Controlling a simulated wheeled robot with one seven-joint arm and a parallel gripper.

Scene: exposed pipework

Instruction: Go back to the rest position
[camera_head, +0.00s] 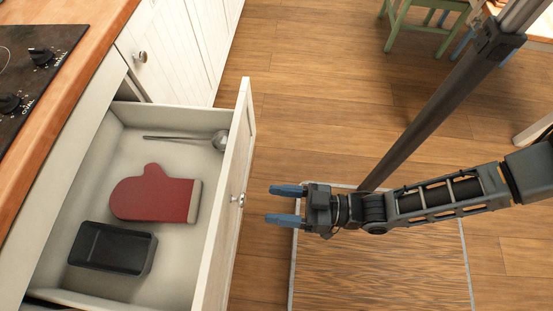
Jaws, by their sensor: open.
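My gripper (287,205) is open and empty, with its two blue fingers pointing left toward the drawer front. It hangs to the right of the drawer knob (238,200), with a gap between them in the picture. The white drawer (185,118) is pulled open. In it lie a red oven mitt (154,194), a black loaf tin (113,249) and a ladle (219,140). My arm reaches in from the right edge of the view.
A wooden counter (92,40) with a black hob (35,60) runs along the left. A closed cabinet (180,40) stands beyond the drawer. A green chair (425,25) is at the top right. The wooden floor (300,80) between is clear.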

